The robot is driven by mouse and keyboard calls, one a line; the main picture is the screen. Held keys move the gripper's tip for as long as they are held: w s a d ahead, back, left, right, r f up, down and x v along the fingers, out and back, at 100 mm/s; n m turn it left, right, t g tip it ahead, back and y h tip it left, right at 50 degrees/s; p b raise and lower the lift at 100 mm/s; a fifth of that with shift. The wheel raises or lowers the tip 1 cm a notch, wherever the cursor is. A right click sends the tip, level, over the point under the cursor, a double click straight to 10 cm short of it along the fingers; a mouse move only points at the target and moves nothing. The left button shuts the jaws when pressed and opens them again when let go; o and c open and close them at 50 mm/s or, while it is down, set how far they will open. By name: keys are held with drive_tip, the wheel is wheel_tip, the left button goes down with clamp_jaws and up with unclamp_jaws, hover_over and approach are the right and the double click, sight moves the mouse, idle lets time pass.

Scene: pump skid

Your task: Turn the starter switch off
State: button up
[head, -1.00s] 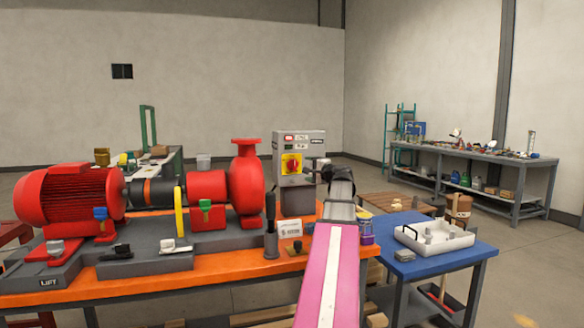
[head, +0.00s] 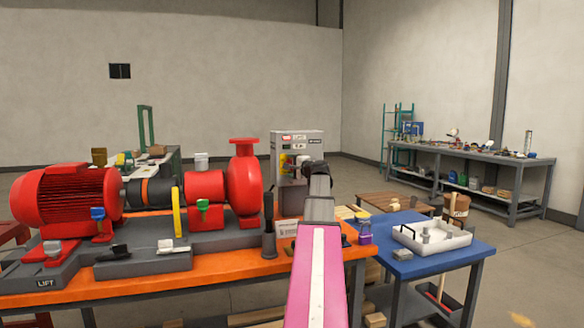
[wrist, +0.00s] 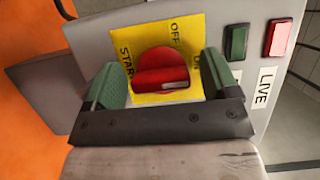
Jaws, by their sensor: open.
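The starter box (head: 297,137) is a grey cabinet at the back of the orange bench. Its red rotary switch (wrist: 160,72) sits on a yellow plate (wrist: 186,30) in the wrist view. The plate's visible words include OFF and START; another label is partly hidden. The knob's pale marked bar lies roughly crosswise in the wrist view. My gripper (wrist: 161,75) is open, with a green finger on each side of the knob; I cannot tell whether either touches it. In the head view my gripper (head: 303,164) partly covers the plate.
A red lamp (wrist: 279,38) beside a LIVE label and a dark green indicator (wrist: 236,42) sit beside the plate. The red pump (head: 243,180) stands left of the box. A blue table (head: 430,262) with a white tray (head: 432,236) is at the right.

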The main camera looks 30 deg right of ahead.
drive_tip(key=c, duration=0.9)
drive_tip(key=shift+n, duration=0.4)
drive_tip(key=n+g, duration=0.1)
drive_tip(key=n, duration=0.2)
drive_tip(key=shift+g+h, duration=0.4)
drive_tip(key=n+g+h, duration=0.1)
drive_tip(key=n, duration=0.2)
drive_tip(key=shift+n, duration=0.3)
drive_tip(key=n+g+h, duration=0.1)
drive_tip(key=n+h, duration=0.1)
drive_tip(key=n, duration=0.1)
drive_tip(key=n+g+h, duration=0.1)
drive_tip(key=n+h, duration=0.1)
drive_tip(key=n, duration=0.1)
drive_tip(key=o, duration=0.9)
